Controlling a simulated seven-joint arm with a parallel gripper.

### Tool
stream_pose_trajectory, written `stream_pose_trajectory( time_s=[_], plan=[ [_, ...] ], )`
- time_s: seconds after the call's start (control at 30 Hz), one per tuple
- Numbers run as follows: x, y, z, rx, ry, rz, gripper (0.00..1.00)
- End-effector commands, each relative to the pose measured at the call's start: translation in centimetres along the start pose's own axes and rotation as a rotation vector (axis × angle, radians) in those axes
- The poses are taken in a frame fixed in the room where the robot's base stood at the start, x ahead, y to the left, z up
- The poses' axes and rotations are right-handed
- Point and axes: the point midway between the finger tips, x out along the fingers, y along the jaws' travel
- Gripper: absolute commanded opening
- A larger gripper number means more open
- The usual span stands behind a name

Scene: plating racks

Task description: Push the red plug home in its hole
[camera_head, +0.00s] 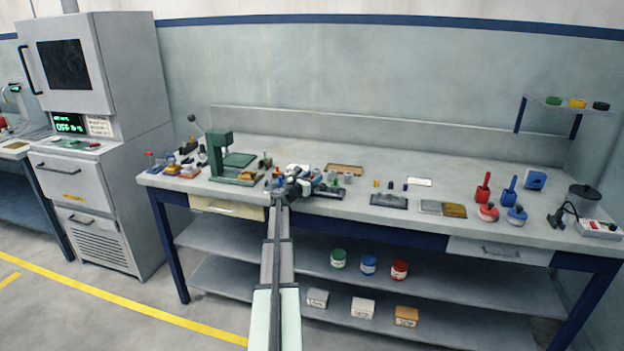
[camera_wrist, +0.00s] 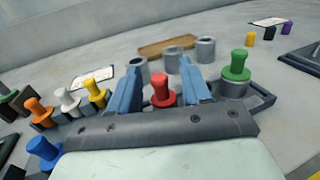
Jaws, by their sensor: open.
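The red plug (camera_wrist: 162,92) shows in the wrist view, upright between the two blue fingers of my gripper (camera_wrist: 160,68). My gripper is open, with a small gap on each side of the plug's head. The plug's lower part and its hole are hidden behind my gripper's grey body, so I cannot tell how deep it sits. In the head view my gripper (camera_head: 299,184) is over the front middle of the bench, and the red plug cannot be made out there.
A green plug (camera_wrist: 237,68) stands in a grey cylinder close right. Orange (camera_wrist: 38,110), white (camera_wrist: 67,100), yellow (camera_wrist: 95,92) and blue (camera_wrist: 43,150) plugs stand left. Empty grey cylinders (camera_wrist: 205,50) and a brown tray (camera_wrist: 167,47) are beyond. A green press (camera_head: 220,155) stands left.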

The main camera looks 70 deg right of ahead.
Motion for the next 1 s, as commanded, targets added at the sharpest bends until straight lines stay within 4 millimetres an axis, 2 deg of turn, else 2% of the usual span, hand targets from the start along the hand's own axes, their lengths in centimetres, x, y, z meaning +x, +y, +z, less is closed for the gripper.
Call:
stream_pose_trajectory(
  time_s=[0.17,0.27,0.7,1.0],
  plan=[
    [-1.3,-0.1,0.0,0.000,0.000,0.001,0.48],
    [-2.9,-0.2,0.0,0.000,0.000,0.002,0.48],
    [-11.1,-0.1,0.0,0.000,0.000,0.001,0.48],
    [-13.6,0.0,0.0,0.000,0.000,0.000,0.48]
  ],
)
